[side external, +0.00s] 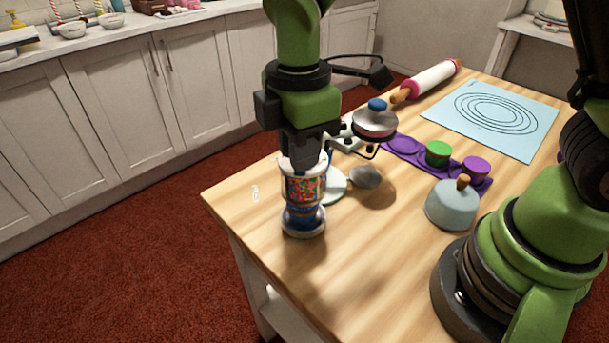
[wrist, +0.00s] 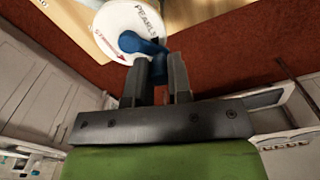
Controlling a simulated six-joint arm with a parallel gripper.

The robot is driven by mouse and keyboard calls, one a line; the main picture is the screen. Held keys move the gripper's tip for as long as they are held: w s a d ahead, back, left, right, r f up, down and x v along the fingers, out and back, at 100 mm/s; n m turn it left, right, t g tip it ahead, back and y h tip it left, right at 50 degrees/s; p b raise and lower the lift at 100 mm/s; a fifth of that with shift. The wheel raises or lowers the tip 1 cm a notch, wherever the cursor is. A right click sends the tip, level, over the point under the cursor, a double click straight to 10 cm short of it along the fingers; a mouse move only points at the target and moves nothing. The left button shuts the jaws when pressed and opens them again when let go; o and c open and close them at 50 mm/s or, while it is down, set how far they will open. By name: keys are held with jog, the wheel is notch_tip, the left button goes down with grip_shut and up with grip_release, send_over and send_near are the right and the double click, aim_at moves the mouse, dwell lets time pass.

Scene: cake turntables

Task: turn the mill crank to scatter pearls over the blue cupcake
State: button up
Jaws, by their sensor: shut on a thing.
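The pearl mill (side external: 304,192) stands upright near the table's front-left edge. Its clear jar is full of coloured pearls, above a blue and silver lower part. The wrist view shows its white round top (wrist: 116,22) with "PEARLS" lettering and the blue crank (wrist: 138,44). My gripper (side external: 306,153) points down over the mill top. In the wrist view its two fingers (wrist: 164,72) are at the crank's end, shut on the crank handle, which they mostly hide. I cannot clearly make out the blue cupcake; a small blue top (side external: 377,104) shows on a round silver piece behind the mill.
A purple tray (side external: 403,145) holds a green cupcake (side external: 437,152) and a purple cupcake (side external: 475,167). A pale domed cover (side external: 451,206) stands at right. A small metal bowl-shaped piece (side external: 365,177) is beside the mill. A blue mat (side external: 520,135) and rolling pin (side external: 432,78) lie farther back.

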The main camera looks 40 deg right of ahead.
aim_at(281, 161)
jog(key=shift+w+a, duration=0.25)
jog(key=shift+w, duration=0.35)
jog(key=shift+w+a, duration=0.1)
jog(key=shift+w, duration=0.5)
jog(key=shift+w, duration=0.15)
jog(key=shift+w+d, duration=0.2)
jog(key=shift+w, duration=0.3)
jog(key=o, duration=0.8)
jog(key=shift+c, duration=0.2)
jog(key=shift+r, duration=0.1)
